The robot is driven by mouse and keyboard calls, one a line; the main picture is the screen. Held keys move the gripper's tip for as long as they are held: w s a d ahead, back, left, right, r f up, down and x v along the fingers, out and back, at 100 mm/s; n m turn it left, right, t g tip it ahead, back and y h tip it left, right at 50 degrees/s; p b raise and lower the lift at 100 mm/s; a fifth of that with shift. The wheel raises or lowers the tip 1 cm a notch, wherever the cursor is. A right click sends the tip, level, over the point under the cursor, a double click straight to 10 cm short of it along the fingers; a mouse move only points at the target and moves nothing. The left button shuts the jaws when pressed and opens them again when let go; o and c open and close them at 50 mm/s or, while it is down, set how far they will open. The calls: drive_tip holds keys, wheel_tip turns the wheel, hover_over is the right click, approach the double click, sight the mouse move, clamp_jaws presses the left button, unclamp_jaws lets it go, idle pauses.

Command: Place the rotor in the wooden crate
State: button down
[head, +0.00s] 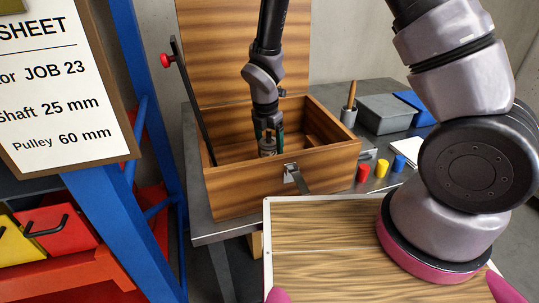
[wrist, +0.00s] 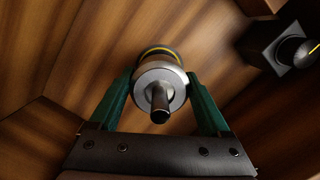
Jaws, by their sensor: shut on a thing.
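The open wooden crate (head: 240,190) stands on a grey table with its lid (head: 215,55) raised at the back. My gripper (head: 268,138) reaches down inside the crate from above. It is shut on the rotor (head: 267,149), a grey metal piece that shows small between the fingers. In the wrist view the rotor (wrist: 147,92) has a silver disc, a short shaft pointing at the camera and a dark and yellow band. The green fingers of my gripper (wrist: 161,80) clasp its sides. Wooden walls surround it. I cannot tell whether the rotor touches the crate floor.
A dark block with a round metal end (wrist: 283,45) shows at upper right in the wrist view. Red, yellow and blue cylinders (head: 382,168) stand right of the crate, before a grey box (head: 385,115). A blue post (head: 150,100) and job sheet (head: 60,90) are at left.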

sight(269, 155)
drive_tip(key=shift+f, duration=1.85)
unclamp_jaws()
drive_tip(key=shift+f, duration=0.1)
